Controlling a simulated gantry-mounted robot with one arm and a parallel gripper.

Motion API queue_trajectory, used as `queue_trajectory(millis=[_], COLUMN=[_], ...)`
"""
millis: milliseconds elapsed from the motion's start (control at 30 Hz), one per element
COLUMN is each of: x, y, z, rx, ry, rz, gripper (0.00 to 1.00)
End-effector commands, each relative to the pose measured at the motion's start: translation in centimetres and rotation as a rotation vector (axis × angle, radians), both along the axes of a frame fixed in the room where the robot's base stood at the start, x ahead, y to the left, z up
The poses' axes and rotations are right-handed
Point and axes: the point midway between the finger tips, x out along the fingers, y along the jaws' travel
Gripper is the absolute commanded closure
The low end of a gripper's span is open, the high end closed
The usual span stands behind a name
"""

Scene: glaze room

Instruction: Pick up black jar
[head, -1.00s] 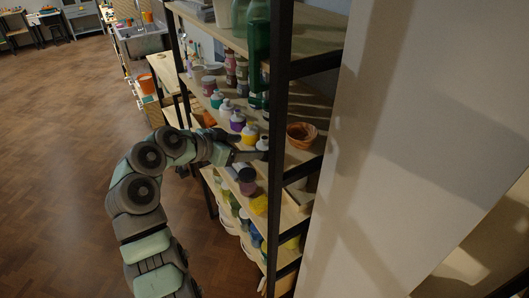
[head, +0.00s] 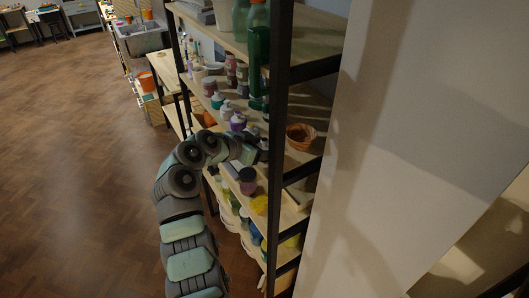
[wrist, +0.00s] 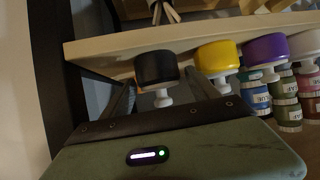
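The black jar (wrist: 155,68) has a white nozzle cap and stands on a wooden shelf (wrist: 110,46); the wrist view shows it upside down. My gripper (wrist: 160,88) is open, with one finger to each side of the black jar's nozzle end. I cannot tell whether the fingers touch it. A yellow jar (wrist: 217,56) stands close beside it, then a purple jar (wrist: 265,50). In the head view my gripper (head: 260,153) is at the middle shelf beside the black post, and the black jar is mostly hidden there.
The black shelf post (head: 278,150) stands close to my gripper. A terracotta bowl (head: 300,136) sits right of it. A dark-lidded jar (head: 247,182) and a yellow sponge-like thing (head: 259,205) are on the shelf below. A green bottle (head: 258,60) is above. Open floor (head: 80,180) lies left.

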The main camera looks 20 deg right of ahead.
Motion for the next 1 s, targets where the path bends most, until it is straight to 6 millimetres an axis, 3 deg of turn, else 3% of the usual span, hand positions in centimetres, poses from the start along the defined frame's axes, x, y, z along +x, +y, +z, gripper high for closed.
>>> queue_trajectory(millis=[800,1000], x=[-0.02,-0.02], y=[0.0,0.0], z=[0.02,0.02], rx=[0.0,0.0], ry=[0.0,0.0], rz=[-0.001,-0.001], gripper=[0.99,1.0])
